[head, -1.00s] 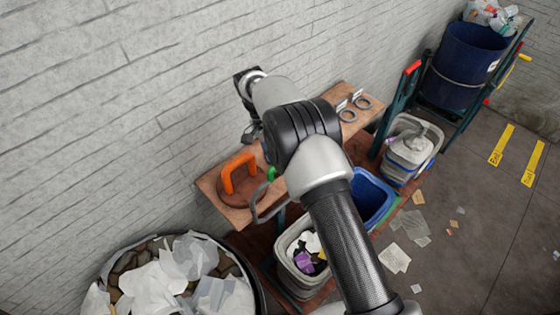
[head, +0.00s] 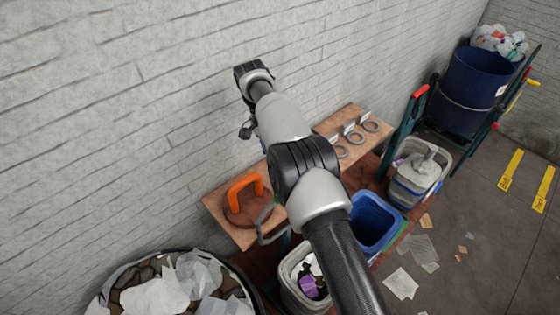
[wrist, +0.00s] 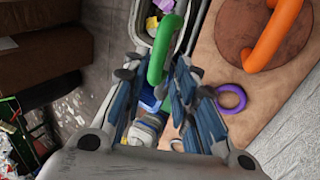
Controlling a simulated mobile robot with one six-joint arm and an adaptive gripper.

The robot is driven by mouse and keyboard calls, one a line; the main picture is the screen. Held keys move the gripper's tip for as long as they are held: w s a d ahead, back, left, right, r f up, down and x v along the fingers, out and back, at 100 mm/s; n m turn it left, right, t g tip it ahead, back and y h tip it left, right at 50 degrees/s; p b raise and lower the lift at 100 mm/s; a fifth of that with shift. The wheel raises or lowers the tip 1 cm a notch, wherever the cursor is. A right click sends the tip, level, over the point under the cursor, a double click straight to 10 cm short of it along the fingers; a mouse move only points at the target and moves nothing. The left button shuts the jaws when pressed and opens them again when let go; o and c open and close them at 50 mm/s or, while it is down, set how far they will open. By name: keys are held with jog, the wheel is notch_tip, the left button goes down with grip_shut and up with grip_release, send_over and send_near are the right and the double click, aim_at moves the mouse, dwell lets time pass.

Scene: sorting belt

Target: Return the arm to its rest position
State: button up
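My gripper (wrist: 160,85) shows in the wrist view with its fingers apart and a gap between them. A green handle (wrist: 164,50) is seen between the fingers; it looks to be beyond them, and I see no finger closed on it. In the head view my arm reaches up and left over the bench to the wall side. The gripper end (head: 247,128) is small, dark and partly hidden by my wrist there.
A wooden board holds an orange handle (head: 244,192) on a round base. A purple ring (wrist: 230,97) lies on the board. Below are a blue bin (head: 375,222) and a grey bin (head: 290,270). The brick wall (head: 120,110) is close behind.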

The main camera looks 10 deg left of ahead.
dwell(0.4)
jog(key=d+r+n+t+y+b, duration=0.2)
jog(key=d+r+b, duration=0.6)
jog(key=d+r, duration=0.1)
jog(key=s+d+r+n+t+y+b, duration=0.1)
jog(key=s+d+r+n+t+b, duration=0.1)
jog(key=s+d+b, duration=0.5)
jog(key=s+d+f+n+t+b, duration=0.1)
jog(key=s+d+f+b, duration=0.1)
jog(key=s+f, duration=0.3)
jog(key=s+d+f+n+t+b, duration=0.1)
jog(key=s+d+f+b, duration=0.2)
jog(key=s, duration=0.7)
jog(key=s+d+f+n+t+y+b, duration=0.1)
jog(key=s+d+f+b, duration=0.1)
jog(key=s+d+f, duration=0.3)
jog(key=s+f, duration=0.2)
jog(key=s, duration=0.1)
jog(key=shift+s+d+t+b, duration=0.2)
jog(key=shift+s+t+b, duration=0.1)
jog(key=shift+t+b, duration=0.1)
